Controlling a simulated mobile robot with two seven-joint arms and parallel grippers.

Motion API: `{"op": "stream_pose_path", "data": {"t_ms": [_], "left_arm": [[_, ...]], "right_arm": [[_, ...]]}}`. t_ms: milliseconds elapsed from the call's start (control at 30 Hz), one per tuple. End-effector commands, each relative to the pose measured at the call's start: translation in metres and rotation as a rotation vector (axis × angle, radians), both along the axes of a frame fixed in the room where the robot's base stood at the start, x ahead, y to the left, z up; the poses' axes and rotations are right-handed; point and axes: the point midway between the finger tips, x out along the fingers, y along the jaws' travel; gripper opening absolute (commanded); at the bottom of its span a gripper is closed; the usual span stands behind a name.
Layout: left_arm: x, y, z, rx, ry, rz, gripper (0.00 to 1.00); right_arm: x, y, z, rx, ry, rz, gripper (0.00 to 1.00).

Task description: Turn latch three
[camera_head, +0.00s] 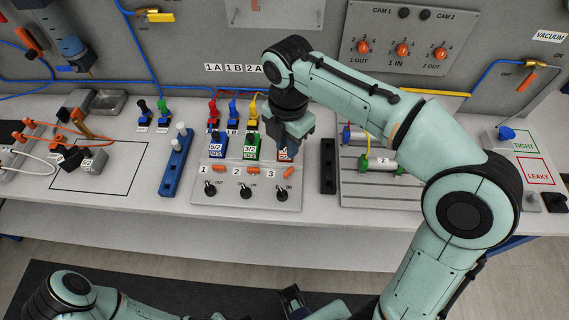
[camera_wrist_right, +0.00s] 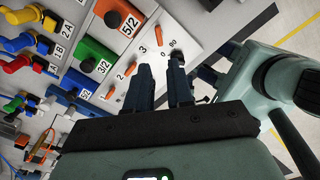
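Latch three (camera_head: 288,172) is a small orange lever beside the printed 3 on the grey valve panel. It slants up to the right, while latch one (camera_head: 218,169) and latch two (camera_head: 253,171) lie nearer level. In the right wrist view latch three (camera_wrist_right: 158,36) is just beyond the fingertips, at a different angle from latch two (camera_wrist_right: 133,68). My right gripper (camera_head: 287,153) is over the third valve, just behind latch three. In the right wrist view its fingers (camera_wrist_right: 159,75) are apart with nothing between them. My left gripper (camera_head: 292,300) is low at the bottom edge, its fingers unclear.
Black knobs (camera_head: 245,190) sit in front of the latches. The blue (camera_head: 217,144) and green (camera_head: 251,147) valve blocks stand behind them. A blue rack (camera_head: 176,160) is left of the panel and a black strip (camera_head: 328,166) right. The bench front (camera_head: 230,206) is clear.

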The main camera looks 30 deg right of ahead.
Motion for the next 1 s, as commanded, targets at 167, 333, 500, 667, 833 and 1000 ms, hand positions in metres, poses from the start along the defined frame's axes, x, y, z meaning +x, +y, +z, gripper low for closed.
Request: {"op": "stream_pose_path", "data": {"t_ms": [167,333,500,667,833,1000], "left_arm": [[-0.004,0.0,-0.011,0.0,0.005,0.001,0.43],[-0.005,0.0,-0.017,0.0,0.007,0.0,0.43],[-0.006,0.0,-0.021,0.0,0.007,0.0,0.43],[-0.006,0.0,-0.022,0.0,0.008,0.0,0.43],[-0.006,0.0,-0.022,0.0,0.008,0.0,0.43],[-0.006,0.0,-0.022,0.0,0.007,0.0,0.43]], "right_arm": [[-0.001,0.0,-0.044,-0.001,0.006,-0.001,0.21],[-0.001,0.0,-0.076,-0.002,0.005,-0.001,0.21],[0.0,0.0,-0.097,-0.001,0.003,-0.001,0.21],[0.0,0.0,-0.105,0.0,0.002,-0.002,0.21],[0.0,0.0,-0.106,0.0,0.001,-0.002,0.21],[0.0,0.0,-0.106,0.0,0.001,-0.002,0.0]]}}
